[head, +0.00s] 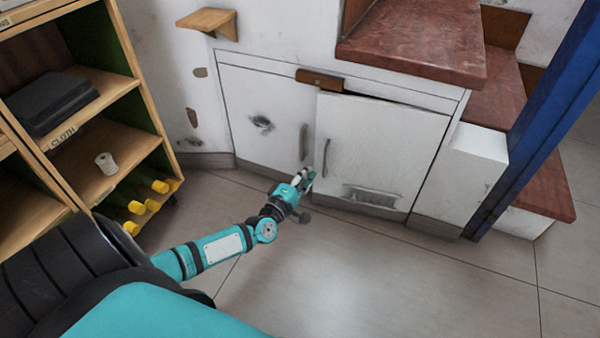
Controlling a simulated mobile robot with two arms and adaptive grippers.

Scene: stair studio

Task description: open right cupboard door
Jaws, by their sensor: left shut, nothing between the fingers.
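The white right cupboard door (385,142) sits under the stairs, with a dark gap along its top edge. It looks slightly ajar. Its grey vertical handle (325,158) is near its left edge. The left cupboard door (262,115) is closed, with a similar handle (303,142) near its right edge. My left gripper (308,178) is shut and empty, low in front of the right door's left edge, just below and left of its handle. Whether it touches the door I cannot tell. My right gripper is not in view.
A brown wooden piece (320,80) sits above the doors. A wooden shelf unit (120,95) stands at left, with a paper roll (106,163) and yellow-capped bottles. Reddish stair treads (420,45) and a blue post (530,115) are at right. The tiled floor (400,270) in front is clear.

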